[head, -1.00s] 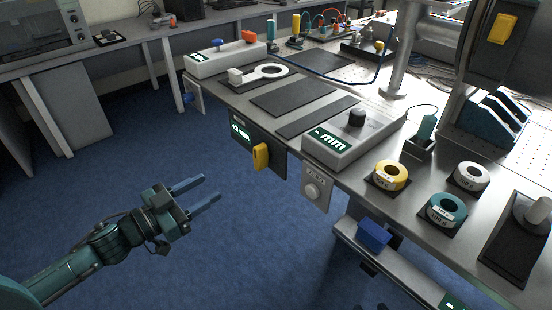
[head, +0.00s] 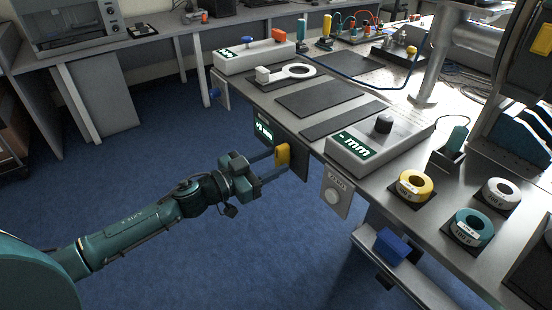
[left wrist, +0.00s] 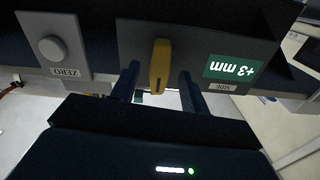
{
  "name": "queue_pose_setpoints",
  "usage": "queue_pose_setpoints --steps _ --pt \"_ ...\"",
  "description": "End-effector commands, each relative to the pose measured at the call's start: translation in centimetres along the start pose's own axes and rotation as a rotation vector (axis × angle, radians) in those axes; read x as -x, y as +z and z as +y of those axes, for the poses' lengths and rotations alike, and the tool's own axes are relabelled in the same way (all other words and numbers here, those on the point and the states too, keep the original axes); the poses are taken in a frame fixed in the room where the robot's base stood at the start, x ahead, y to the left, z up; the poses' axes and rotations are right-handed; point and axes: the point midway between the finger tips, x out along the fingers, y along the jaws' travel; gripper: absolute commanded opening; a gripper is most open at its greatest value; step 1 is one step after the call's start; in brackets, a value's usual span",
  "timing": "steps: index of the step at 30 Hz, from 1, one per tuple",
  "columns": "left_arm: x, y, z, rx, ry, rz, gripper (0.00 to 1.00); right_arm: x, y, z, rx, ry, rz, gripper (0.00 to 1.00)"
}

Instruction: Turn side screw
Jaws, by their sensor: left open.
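The side screw's yellow handle (head: 282,154) sticks out from a dark panel (head: 296,158) on the table's front edge. In the left wrist view, the yellow handle (left wrist: 159,66) shows upright between my fingers. The panel beside it has a green display (left wrist: 233,68) reading "+3 mm", upside down, and a label "SIDE". My left gripper (head: 280,162) is open, one finger on each side of the handle. It also shows in the left wrist view (left wrist: 160,76), with a gap visible on both sides of the handle. My right gripper is not in view.
A ZERO button plate (head: 336,192) hangs right of the panel. A grey box with an "mm" display (head: 352,146) stands above it on the table. A blue block (head: 392,245) sits on a lower rail. Yellow, teal and white rings lie at the right. The floor below is clear.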

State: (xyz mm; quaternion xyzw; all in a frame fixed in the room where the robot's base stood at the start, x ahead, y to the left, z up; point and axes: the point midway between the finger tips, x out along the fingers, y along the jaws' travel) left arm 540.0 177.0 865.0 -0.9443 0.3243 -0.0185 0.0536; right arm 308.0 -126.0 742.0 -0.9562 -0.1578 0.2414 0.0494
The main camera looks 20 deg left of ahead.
Motion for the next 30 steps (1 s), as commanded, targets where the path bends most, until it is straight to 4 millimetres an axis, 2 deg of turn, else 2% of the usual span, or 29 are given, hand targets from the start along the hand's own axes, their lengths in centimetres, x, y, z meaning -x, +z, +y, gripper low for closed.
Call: queue_pose_setpoints --steps 6,14,30 --pt "-1.7 0.0 0.1 0.0 0.001 0.0 0.45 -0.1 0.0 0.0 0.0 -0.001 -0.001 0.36" --pt "-1.8 0.1 0.1 0.0 0.001 -0.001 0.45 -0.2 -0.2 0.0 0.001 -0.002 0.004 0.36" --pt "-1.7 0.0 0.1 0.0 0.001 -0.001 0.03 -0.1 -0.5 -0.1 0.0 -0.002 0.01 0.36"
